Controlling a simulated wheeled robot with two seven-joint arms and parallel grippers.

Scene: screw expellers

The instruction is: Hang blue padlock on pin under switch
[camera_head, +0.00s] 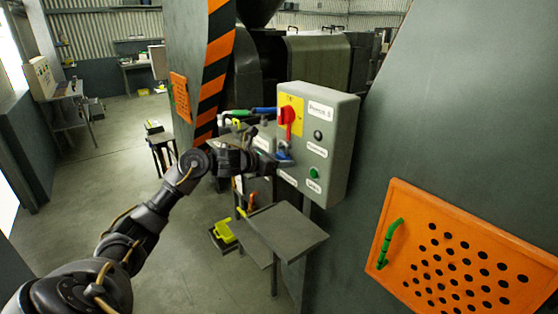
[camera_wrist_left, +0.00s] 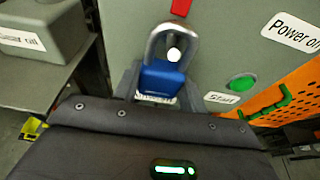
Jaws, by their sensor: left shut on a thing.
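The grey control box (camera_head: 335,140) carries a red rotary switch (camera_head: 287,117) on a yellow plate. The switch's lower end also shows at the top of the left wrist view (camera_wrist_left: 181,7). My left gripper (camera_head: 284,158) is just in front of the box, below the switch, shut on the blue padlock (camera_wrist_left: 163,82). The padlock is upright with its silver shackle up. A bright round pin end (camera_wrist_left: 174,54) shows inside the shackle's loop; I cannot tell whether the shackle rests on the pin. My right gripper is not in view.
A green start button (camera_wrist_left: 242,84) sits on the box, right of the padlock in the left wrist view. A small grey table (camera_head: 285,230) stands below the box. An orange perforated panel (camera_head: 400,205) with a green handle is at the right.

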